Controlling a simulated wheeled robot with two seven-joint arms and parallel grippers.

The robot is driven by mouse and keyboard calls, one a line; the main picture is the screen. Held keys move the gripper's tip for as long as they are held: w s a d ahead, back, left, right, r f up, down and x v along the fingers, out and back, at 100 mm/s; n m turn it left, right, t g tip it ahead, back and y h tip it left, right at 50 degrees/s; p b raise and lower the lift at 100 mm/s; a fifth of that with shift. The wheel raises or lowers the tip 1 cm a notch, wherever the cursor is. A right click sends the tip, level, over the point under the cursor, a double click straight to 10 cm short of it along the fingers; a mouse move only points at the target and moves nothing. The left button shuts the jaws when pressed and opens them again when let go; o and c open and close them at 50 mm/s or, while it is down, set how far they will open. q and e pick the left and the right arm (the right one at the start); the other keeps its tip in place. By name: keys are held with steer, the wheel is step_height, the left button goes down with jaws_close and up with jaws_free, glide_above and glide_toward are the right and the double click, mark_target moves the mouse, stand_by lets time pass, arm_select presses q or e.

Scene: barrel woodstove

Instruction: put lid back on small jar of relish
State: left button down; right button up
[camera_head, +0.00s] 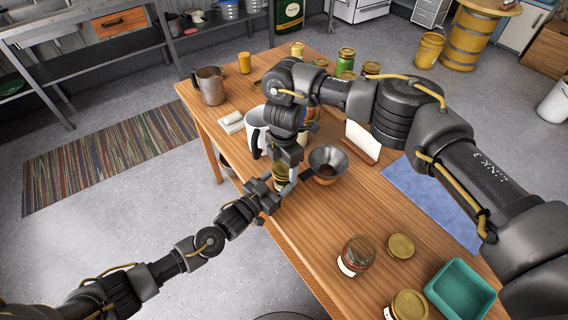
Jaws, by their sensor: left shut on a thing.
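My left gripper (273,190) reaches in from the left and is shut on a small jar (281,173) with yellowish-green colouring, at the table's left side. The arms and grippers hide much of this jar, and I cannot read a label on it. My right gripper (285,165) points down from above, close over the same jar. Its fingers are hidden, so I cannot tell whether it is open or touching the jar or a lid. A jar with red contents (354,258) stands at the front, with a loose gold lid (400,246) lying beside it.
A metal funnel (328,160) stands just right of the grippers. A white pitcher (256,128) is behind them. A teal tray (461,291), a gold-lidded jar (408,305) and a blue cloth (432,195) lie to the right. The table's front middle (310,225) is clear.

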steer(key=o, duration=0.4)
steer(key=shift+o, duration=0.2)
steer(key=shift+r, duration=2.3)
